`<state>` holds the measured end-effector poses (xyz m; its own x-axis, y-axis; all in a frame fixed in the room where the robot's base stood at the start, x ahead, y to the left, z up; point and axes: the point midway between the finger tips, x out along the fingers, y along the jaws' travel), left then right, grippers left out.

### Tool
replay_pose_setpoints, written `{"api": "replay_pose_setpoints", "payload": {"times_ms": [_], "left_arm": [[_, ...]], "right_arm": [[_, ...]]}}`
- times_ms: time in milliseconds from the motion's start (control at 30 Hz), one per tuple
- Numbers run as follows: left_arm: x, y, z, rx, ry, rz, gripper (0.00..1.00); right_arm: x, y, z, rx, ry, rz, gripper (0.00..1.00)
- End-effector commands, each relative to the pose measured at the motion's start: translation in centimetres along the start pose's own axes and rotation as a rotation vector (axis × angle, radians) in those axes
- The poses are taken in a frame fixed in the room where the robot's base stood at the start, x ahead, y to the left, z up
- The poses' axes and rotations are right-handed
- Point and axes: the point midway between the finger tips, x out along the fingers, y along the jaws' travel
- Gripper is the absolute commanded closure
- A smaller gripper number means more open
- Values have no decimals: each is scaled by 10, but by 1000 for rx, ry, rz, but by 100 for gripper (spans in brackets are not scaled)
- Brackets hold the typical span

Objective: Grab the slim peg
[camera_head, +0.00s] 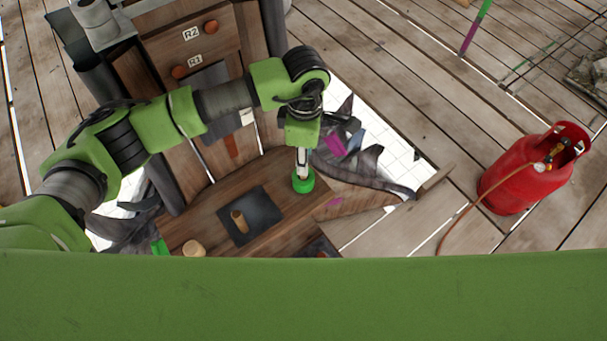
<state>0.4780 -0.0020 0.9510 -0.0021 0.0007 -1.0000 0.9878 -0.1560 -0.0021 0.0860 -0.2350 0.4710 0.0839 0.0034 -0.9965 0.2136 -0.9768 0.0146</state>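A small slim wooden cylinder (239,221), which looks like the peg, stands a little tilted in the view on a dark square plate (264,207) on the wooden worktop. My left gripper (303,166) points down to the right of the plate, well apart from the cylinder. It is right over a green round piece (303,182). I cannot tell whether its fingers touch or hold that piece; they are too small and partly hidden. My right gripper is not in view.
A wider pale wooden round piece (193,248) sits at the worktop's front left. A cabinet with drawers marked R2 and R1 (191,33) stands behind. Dark crumpled cloth (366,165) lies right of the worktop. A red gas cylinder (525,172) with a hose stands far right.

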Motion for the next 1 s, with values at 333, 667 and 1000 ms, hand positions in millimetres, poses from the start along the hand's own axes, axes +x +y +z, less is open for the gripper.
{"api": "replay_pose_setpoints", "payload": {"times_ms": [333, 667, 1000], "left_arm": [[37, 3, -2, -1, -1, -3, 68], [53, 4, -2, 0, 0, 1, 68], [53, 4, -2, 0, 0, 0, 100]], "right_arm": [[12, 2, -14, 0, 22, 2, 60], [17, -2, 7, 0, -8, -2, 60], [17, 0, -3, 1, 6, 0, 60]]}}
